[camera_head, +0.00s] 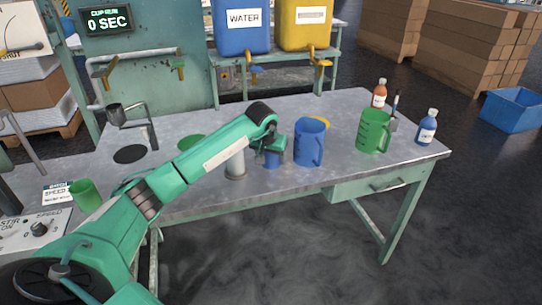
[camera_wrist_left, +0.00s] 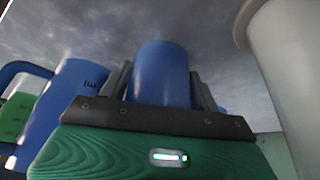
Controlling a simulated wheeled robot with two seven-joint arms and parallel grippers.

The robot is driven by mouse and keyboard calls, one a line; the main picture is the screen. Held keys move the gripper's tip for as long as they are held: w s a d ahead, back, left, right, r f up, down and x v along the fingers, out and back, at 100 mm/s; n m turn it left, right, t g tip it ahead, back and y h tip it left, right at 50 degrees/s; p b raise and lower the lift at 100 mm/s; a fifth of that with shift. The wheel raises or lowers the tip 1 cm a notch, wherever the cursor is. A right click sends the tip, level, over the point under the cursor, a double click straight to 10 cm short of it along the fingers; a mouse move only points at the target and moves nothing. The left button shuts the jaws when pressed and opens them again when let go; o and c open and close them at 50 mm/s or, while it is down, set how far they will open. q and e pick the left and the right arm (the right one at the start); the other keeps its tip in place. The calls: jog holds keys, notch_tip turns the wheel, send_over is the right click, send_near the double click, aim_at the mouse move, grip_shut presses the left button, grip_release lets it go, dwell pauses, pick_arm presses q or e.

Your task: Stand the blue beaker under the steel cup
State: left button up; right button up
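The blue beaker (camera_head: 272,160) is a small plain cup near the middle of the bench. My left gripper (camera_head: 270,142) is at it, reaching over the bench from the left. In the left wrist view the blue beaker (camera_wrist_left: 161,75) fills the space between the fingers (camera_wrist_left: 162,92), with no clear gap at either side, so they look shut on it. It is upright, on or just above the bench top. The steel cup (camera_head: 114,114) hangs on a bent stand at the back left, above a black disc (camera_head: 130,154). My right gripper is out of view.
A pale cylinder (camera_head: 236,164) stands close left of the beaker; a blue jug (camera_head: 309,143) stands close right. A green jug (camera_head: 374,131) and bottles are farther right. A small green beaker (camera_head: 85,195) is at left. The black disc is bare.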

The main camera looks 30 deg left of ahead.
pick_arm(q)
jog(key=shift+o, duration=1.3)
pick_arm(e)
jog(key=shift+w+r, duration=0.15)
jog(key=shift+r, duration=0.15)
pick_arm(q)
jog(key=shift+r, duration=0.15)
